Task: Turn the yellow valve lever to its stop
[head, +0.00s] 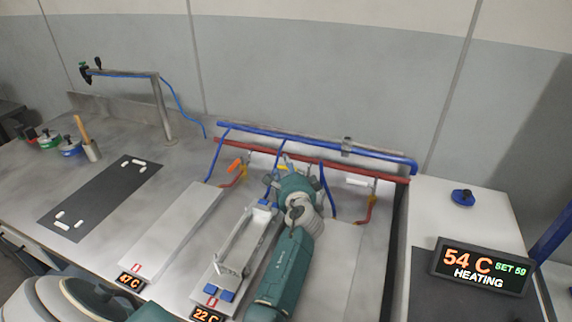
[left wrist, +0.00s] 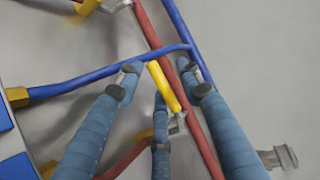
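The yellow valve lever (left wrist: 163,87) shows in the left wrist view as a short slanted bar by the red pipe. A small part of the lever (head: 283,167) shows in the head view behind my arm. My left gripper (left wrist: 160,80) has its blue fingers spread, with fingertips on both sides of the lever and a third finger below it. I cannot tell whether any finger touches it. In the head view my left gripper (head: 280,177) is mostly hidden by its own wrist. My right gripper is not in view.
Blue (head: 310,147) and red (head: 320,166) pipes run along the wall. An orange lever (head: 234,166) is to the left and a white lever (head: 357,182) to the right. A metal rack (head: 240,240) stands beside my arm. A display (head: 482,266) reads 54 C, SET 59, HEATING.

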